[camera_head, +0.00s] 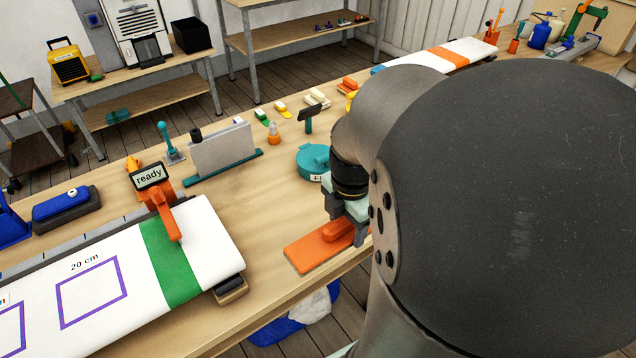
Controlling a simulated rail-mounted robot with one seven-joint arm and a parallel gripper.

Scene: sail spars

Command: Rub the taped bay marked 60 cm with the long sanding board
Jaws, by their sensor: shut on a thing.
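My gripper (349,222) is shut on the raised grip of an orange sanding board (312,255). The board is at the front edge of the bench, flat on the wood or just above it; I cannot tell which. My arm hides its right end. At lower left lies a white spar (205,232) with a green band. A purple-taped bay marked 20 cm (92,292) is on it. A second taped bay (12,330) is cut off by the left edge, its label mostly out of view. No 60 cm mark is readable.
An orange clamp with a "ready" sign (150,176) stands over the spar's green band. A teal round tin (313,160), a hammer-like tool (309,118) and a grey upright plate (222,148) stand behind. Bare bench (262,215) lies between spar and board. My arm blocks the right side.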

